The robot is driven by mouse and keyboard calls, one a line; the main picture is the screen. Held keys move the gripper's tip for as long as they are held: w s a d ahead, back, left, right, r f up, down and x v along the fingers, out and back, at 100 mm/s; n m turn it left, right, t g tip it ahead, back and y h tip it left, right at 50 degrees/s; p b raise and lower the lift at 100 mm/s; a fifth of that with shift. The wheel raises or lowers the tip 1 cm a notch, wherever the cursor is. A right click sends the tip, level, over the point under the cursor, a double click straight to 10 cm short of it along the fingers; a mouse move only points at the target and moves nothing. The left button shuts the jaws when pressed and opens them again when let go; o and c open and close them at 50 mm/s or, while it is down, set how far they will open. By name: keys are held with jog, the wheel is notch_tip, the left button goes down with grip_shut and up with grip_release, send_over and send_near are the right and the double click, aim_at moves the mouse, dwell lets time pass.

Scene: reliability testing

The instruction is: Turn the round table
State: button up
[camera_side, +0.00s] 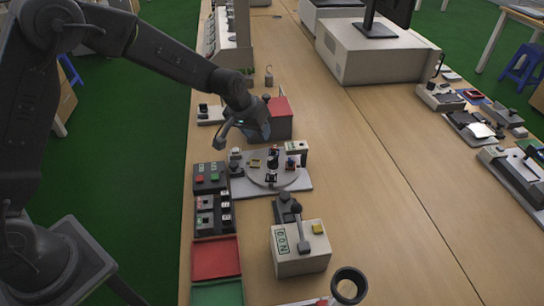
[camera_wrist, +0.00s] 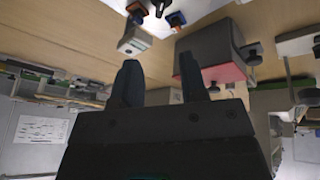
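The round table (camera_side: 257,179) is a grey disc on a light square base, in the middle of the bench in the side view. Several small dark, orange and yellow parts stand on it. My gripper (camera_side: 262,132) hangs behind the disc, above the bench and beside the red-topped box, apart from the disc. In the wrist view my gripper (camera_wrist: 158,60) shows two dark fingers spread apart with nothing between them. A pale surface with small dark and orange parts at the top of that view looks like the round table (camera_wrist: 92,5), cut off by the frame.
A red-topped grey box (camera_side: 279,107) stands just behind the disc; it also shows in the wrist view (camera_wrist: 210,45). Button boxes (camera_side: 210,178) line the left. A lever box (camera_side: 301,249) stands in front. Red (camera_side: 215,259) and green trays lie front left.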

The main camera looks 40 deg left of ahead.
aim_at(273, 158)
jog(key=w+f+m, duration=0.1)
jog(key=f, duration=0.3)
jog(key=w+d+f+m, duration=0.1)
jog(key=w+f+m, duration=0.1)
jog(key=f, duration=0.2)
jog(key=w+f+m, duration=0.1)
jog(key=w+f, duration=0.1)
jog(key=f, duration=0.3)
jog(key=shift+d+m, duration=0.15)
jog(key=shift+m, duration=0.25)
jog(key=shift+r, duration=0.1)
jog(key=shift+c, duration=0.2)
grip_shut()
